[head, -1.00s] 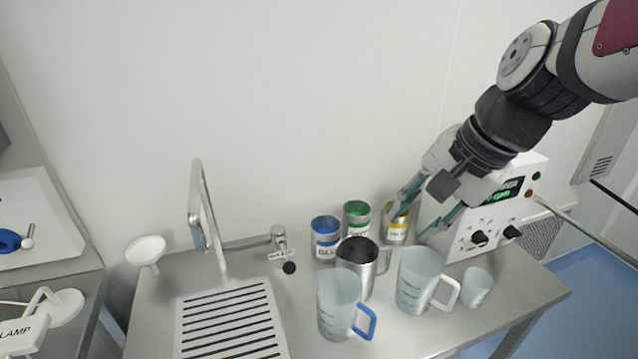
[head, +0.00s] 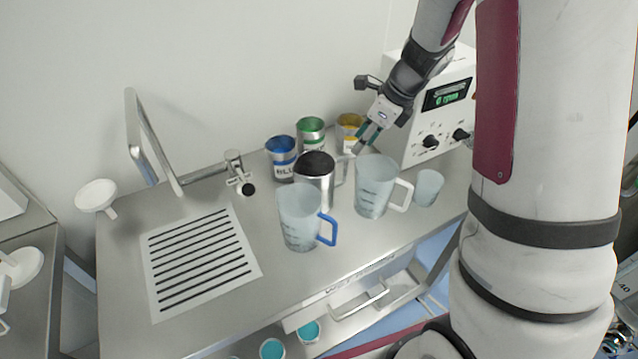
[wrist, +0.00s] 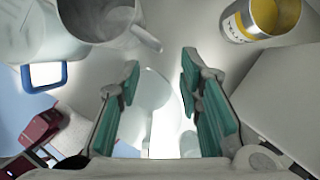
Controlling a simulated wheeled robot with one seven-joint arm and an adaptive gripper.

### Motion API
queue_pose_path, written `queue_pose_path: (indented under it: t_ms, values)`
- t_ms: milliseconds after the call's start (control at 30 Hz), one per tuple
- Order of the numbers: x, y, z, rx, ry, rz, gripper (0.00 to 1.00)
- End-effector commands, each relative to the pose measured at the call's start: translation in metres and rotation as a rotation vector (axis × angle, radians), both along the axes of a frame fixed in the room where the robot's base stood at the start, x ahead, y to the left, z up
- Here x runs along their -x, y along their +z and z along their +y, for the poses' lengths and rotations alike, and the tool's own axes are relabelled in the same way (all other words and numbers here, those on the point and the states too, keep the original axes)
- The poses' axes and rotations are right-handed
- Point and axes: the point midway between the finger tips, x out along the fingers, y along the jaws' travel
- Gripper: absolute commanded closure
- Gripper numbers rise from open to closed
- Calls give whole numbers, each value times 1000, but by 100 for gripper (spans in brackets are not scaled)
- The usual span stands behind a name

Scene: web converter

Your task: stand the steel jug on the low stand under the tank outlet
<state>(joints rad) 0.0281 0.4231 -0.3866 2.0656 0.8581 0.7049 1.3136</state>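The steel jug (head: 314,182) stands upright on the steel bench, dark inside, with its handle toward the right. My gripper (head: 363,143) is behind and to the right of it, near its handle and the yellow-labelled can. In the wrist view my gripper (wrist: 162,105) is open, with its teal finger pads apart and nothing held between them. The steel jug (wrist: 98,18) and its handle show at the top of the wrist view, beyond the fingers. I cannot make out a tank outlet or a low stand with certainty.
A blue-handled jug (head: 297,222) and a white-handled jug (head: 372,190) stand close in front and right of the steel jug. Blue (head: 281,160), green (head: 311,134) and yellow (head: 349,122) cans stand behind. A slotted plate (head: 155,240) lies left, by a tap (head: 236,172).

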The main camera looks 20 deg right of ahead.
Motion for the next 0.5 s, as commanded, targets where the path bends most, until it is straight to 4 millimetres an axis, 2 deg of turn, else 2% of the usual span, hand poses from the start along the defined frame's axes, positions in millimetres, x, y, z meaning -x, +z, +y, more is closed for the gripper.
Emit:
queue_pose_path:
  t_ms: [33,200,500]
  values:
    - [-2,-11,3,-1,1,4,67]
    - [-10,-36,10,0,3,1,67]
    - [-14,-55,16,0,4,2,67]
